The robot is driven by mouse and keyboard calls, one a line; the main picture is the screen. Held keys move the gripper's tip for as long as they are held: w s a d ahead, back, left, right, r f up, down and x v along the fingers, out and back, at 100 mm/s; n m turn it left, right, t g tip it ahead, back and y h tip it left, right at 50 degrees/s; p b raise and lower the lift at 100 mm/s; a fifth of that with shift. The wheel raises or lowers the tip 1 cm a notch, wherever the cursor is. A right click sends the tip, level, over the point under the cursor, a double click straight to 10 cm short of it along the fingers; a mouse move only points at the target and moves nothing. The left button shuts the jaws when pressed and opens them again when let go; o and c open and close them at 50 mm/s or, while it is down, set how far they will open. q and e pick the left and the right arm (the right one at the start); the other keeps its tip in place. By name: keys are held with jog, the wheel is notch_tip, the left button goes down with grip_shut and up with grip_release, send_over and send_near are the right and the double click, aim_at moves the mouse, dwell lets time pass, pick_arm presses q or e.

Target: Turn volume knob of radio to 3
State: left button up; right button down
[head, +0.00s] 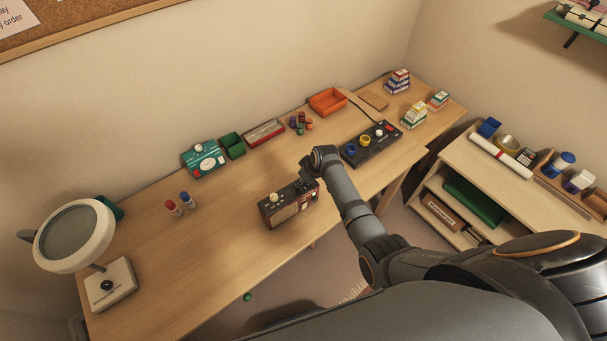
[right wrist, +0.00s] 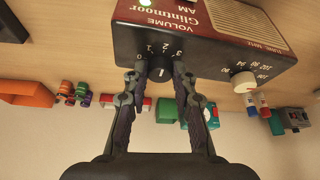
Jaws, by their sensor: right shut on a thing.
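The radio (head: 275,214) is a dark red-brown box with a pale grille, standing near the desk's front edge. In the right wrist view the radio (right wrist: 195,35) appears upside down, with "VOLUME" lettering and scale marks 0, 1, 2 and 3. The dark volume knob (right wrist: 160,73) sits below the scale. My right gripper (right wrist: 157,78) is shut on it, one finger on each side. The knob bears a small pale mark; which number it points at is hard to tell. In the head view my right gripper (head: 306,184) is at the radio's right end. My left gripper is out of view.
A white tuning knob (right wrist: 244,82) is on the same radio. A black panel with coloured knobs (head: 371,144) lies right of my arm. Red and blue markers (head: 179,205), a teal device (head: 203,159) and a magnifier lamp (head: 75,237) stand left. Desk around the radio's left is clear.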

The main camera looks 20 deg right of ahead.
jog(key=shift+a+r+m+h+p, duration=0.15)
jog(key=shift+m+h+p, duration=0.25)
jog(key=shift+m, duration=0.6)
jog(key=shift+m+t+h, duration=0.3)
jog(key=shift+m, duration=0.6)
jog(key=m, duration=0.2)
jog(key=m+h, duration=0.1)
jog(key=m, duration=0.1)
jog(key=shift+a+h, duration=0.2)
jog(key=shift+h, duration=0.1)
jog(key=shift+f+m, duration=0.2)
jog(key=shift+m, duration=0.1)
jog(key=c, duration=1.1)
grip_release()
jog(key=shift+o, duration=0.2)
